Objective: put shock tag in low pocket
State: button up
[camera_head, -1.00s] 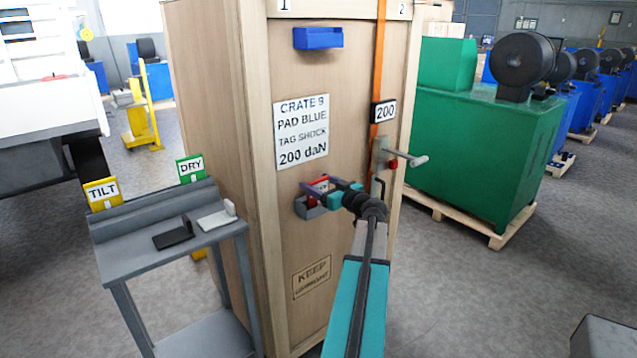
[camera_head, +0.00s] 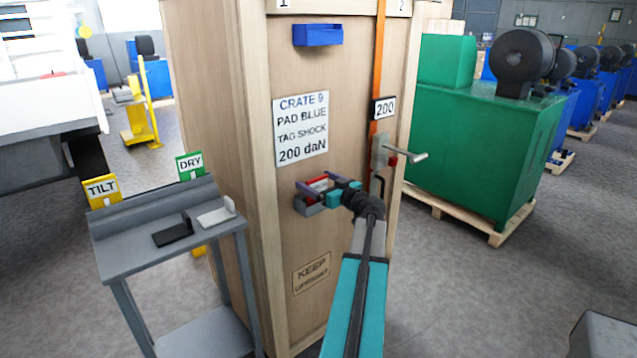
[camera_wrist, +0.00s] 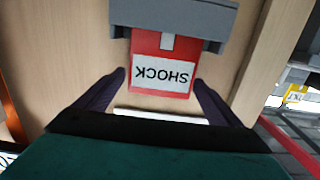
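The red shock tag (camera_head: 318,184) stands in the low grey pocket (camera_head: 310,209) on the crate's front. In the wrist view the tag (camera_wrist: 162,76), with its white SHOCK label upside down, has its far end inside the pocket (camera_wrist: 185,18). My gripper (camera_head: 317,182) is at the tag, in front of the pocket. In the wrist view my gripper's dark fingers (camera_wrist: 160,83) are spread on either side of the tag, with narrow gaps showing. The gripper looks open and holds nothing.
A blue pocket (camera_head: 318,36) is higher on the wooden crate (camera_head: 345,235). A crank handle (camera_head: 405,156) and orange strap (camera_head: 379,65) are right of my gripper. A grey stand (camera_head: 135,235) with TILT and DRY tags is at left. A green machine (camera_head: 480,145) stands at right.

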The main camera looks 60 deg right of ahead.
jog(key=shift+r+p, duration=0.2)
jog(key=shift+p, duration=0.2)
jog(key=b+v, duration=0.3)
jog(key=v, duration=0.9)
jog(key=shift+f, duration=0.1)
dwell(0.5)
